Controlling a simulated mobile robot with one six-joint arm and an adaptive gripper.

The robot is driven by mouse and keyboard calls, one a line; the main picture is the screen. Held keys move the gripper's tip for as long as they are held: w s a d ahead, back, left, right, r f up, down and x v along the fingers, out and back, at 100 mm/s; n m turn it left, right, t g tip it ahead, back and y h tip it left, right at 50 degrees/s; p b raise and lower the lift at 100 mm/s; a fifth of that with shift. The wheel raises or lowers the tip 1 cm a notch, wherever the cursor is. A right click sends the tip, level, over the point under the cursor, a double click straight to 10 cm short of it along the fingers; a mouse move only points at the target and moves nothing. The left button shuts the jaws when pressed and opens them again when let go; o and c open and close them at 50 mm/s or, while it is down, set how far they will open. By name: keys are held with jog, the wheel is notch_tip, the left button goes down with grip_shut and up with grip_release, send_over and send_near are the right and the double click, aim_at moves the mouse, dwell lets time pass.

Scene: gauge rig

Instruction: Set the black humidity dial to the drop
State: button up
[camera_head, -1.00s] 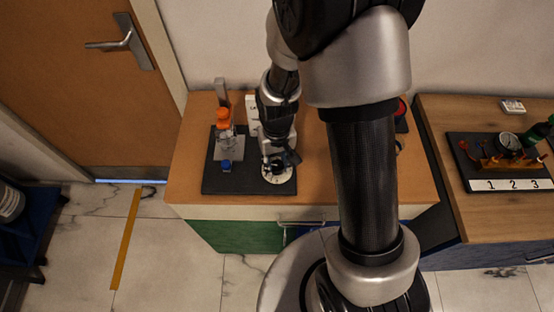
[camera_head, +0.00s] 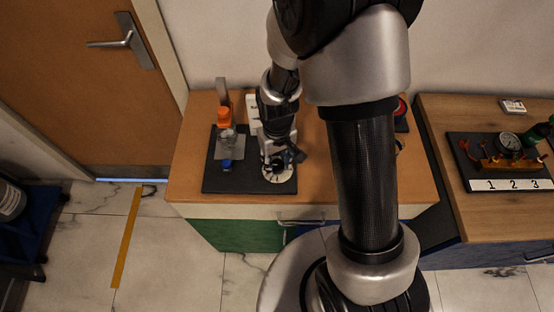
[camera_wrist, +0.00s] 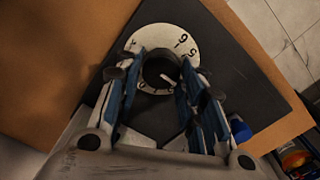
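The black humidity dial (camera_wrist: 160,71) is a round knob with a white pointer line, on a white disc (camera_wrist: 145,40) with black numbers. In the wrist view the pointer slants to the lower right, and the drop mark cannot be made out. My gripper (camera_wrist: 161,66) has a finger on each side of the knob, the pads appearing to press against it. The fingers cover parts of the disc. In the head view my gripper (camera_head: 278,160) is over the white disc (camera_head: 287,184), and the knob is hidden beneath it.
The disc sits on a dark board (camera_head: 235,185) on the wooden cabinet (camera_head: 190,175). Another bench on the right holds a gauge (camera_head: 508,142) and a numbered strip (camera_head: 510,185).

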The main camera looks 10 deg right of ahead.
jog(key=shift+o, duration=1.4)
notch_tip(320, 180, up, 12)
jog(key=shift+r, duration=0.1)
notch_tip(320, 180, up, 6)
jog(key=t, duration=0.1)
send_over(277, 163)
jog(key=s, duration=0.3)
jog(key=s+d+r+m+t, duration=0.2)
jog(key=s+d+r+t, duration=0.1)
jog(key=s+r, duration=0.6)
jog(key=s, duration=0.3)
jog(key=shift+s+d+r+t, duration=0.15)
jog(key=shift+s+t, duration=0.15)
jog(key=shift+s, duration=0.05)
